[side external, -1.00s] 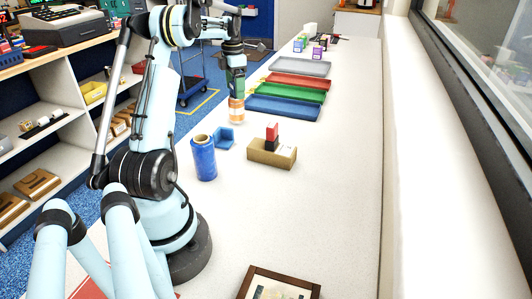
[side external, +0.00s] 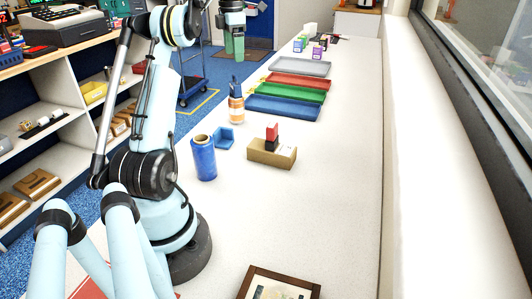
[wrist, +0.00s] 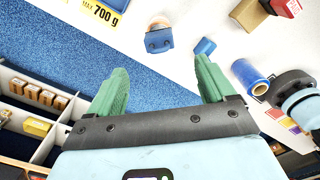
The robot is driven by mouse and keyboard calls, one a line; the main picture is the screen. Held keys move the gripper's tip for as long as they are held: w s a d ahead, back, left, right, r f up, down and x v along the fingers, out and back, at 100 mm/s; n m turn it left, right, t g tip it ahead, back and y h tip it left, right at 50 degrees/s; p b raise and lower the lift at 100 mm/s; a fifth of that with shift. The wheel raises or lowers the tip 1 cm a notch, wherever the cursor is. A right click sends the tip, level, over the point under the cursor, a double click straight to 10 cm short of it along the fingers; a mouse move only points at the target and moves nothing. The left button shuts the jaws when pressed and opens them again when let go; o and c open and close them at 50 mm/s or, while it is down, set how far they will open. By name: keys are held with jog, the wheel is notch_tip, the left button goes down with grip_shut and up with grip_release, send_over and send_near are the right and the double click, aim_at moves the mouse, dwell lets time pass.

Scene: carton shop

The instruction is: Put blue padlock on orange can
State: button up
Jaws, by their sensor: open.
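The blue padlock (side external: 236,86) stands on top of the orange can (side external: 236,109), which stands on the white table beside the blue tray. In the wrist view the padlock (wrist: 158,40) shows from above and hides most of the can (wrist: 158,22). My gripper (side external: 234,57) is raised above the padlock, clear of it. In the wrist view its green fingers (wrist: 161,72) are spread wide with nothing between them.
Blue, green, red and grey trays (side external: 284,113) lie in a row beyond the can. Nearer are a small blue holder (side external: 224,139), a blue film roll (side external: 203,158) and a cardboard box (side external: 262,151) holding red and black blocks. The right side of the table is clear.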

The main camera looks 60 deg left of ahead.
jog(key=w+d+r+m+t+y, duration=0.15)
jog(key=w+d+m, duration=0.25)
jog(key=d+m, duration=0.55)
jog(key=w+d+m+t, duration=0.25)
jog(key=d+m, duration=0.45)
jog(key=d, duration=0.5)
jog(key=s+d+f+m+t, duration=0.1)
jog(key=s+d+f+m, duration=0.1)
jog(key=d+m, duration=0.4)
jog(key=s+d+f+m+t+h, duration=0.1)
jog(key=s+d+f+m, duration=0.2)
jog(key=d+m, duration=0.4)
jog(key=s+d+f+m+t, duration=0.1)
jog(key=s+d+f+m, duration=0.1)
jog(key=d+f+m, duration=0.3)
jog(key=d+m, duration=0.1)
jog(key=d, duration=0.1)
jog(key=shift+s+d, duration=0.25)
jog(key=shift+d, duration=0.1)
